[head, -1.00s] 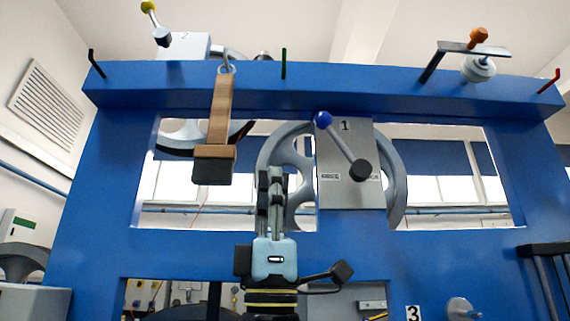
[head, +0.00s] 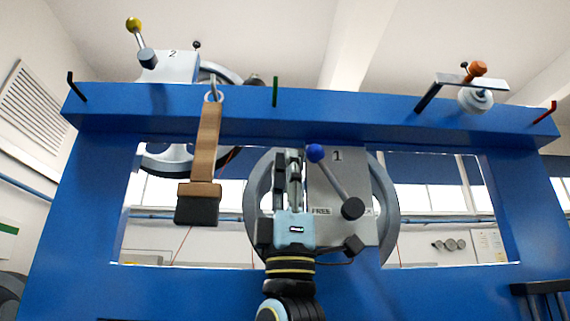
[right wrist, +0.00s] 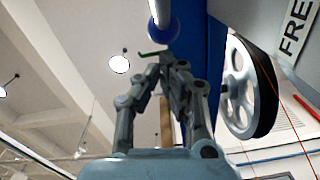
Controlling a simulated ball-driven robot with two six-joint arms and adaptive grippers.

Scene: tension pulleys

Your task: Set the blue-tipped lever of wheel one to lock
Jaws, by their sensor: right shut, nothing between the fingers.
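The lever of wheel one has a blue ball tip (head: 315,152) and a grey rod that slants down right to a dark pivot (head: 352,208). It leans up-left on the grey plate (head: 338,180) marked 1, above the FREE label (head: 321,211). No LOCK label is readable. My right gripper (head: 288,155) is upright, shut and empty, just left of the blue tip in the head view. In the right wrist view the closed fingers (right wrist: 168,62) point up towards the blue tip (right wrist: 164,29), with a visible gap in the picture. My left gripper is not in view.
Wheel one (head: 384,185) stands behind the plate. A brown strap with a dark block (head: 197,205) hangs to the left. The blue frame's top beam (head: 340,110) crosses above, with a green hook (head: 275,91). A yellow-tipped lever (head: 134,25) belongs to unit 2.

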